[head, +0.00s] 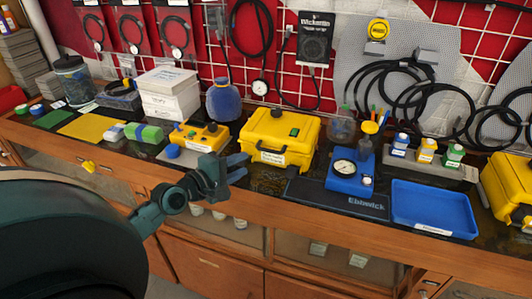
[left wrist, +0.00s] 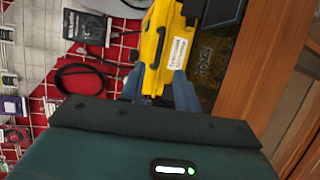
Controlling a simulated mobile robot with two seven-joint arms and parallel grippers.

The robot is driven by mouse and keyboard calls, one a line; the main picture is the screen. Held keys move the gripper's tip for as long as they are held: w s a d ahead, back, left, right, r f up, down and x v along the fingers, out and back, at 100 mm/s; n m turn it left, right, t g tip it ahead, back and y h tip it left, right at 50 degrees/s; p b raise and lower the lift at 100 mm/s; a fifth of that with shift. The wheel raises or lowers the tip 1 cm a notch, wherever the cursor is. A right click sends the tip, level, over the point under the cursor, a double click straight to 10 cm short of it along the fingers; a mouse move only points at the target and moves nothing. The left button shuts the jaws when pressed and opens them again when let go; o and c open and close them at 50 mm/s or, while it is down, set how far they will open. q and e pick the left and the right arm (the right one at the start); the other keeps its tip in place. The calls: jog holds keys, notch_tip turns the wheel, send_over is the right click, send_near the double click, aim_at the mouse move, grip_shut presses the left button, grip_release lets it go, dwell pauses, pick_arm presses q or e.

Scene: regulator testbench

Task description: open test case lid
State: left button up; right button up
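The yellow test case (head: 280,138) stands on the bench with its lid shut. My right gripper is out of view.
A yellow control box (head: 200,137) sits left of the case, with a blue round flask (head: 223,101) behind. A blue gauge block (head: 350,172) stands on a dark mat (head: 337,199) to the right. A blue tray (head: 433,208) lies farther right. Cables hang on the wall behind.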

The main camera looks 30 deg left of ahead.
aim_at(269, 152)
pick_arm(q)
jog(key=x, duration=1)
jog(key=shift+c, duration=0.2)
grip_shut()
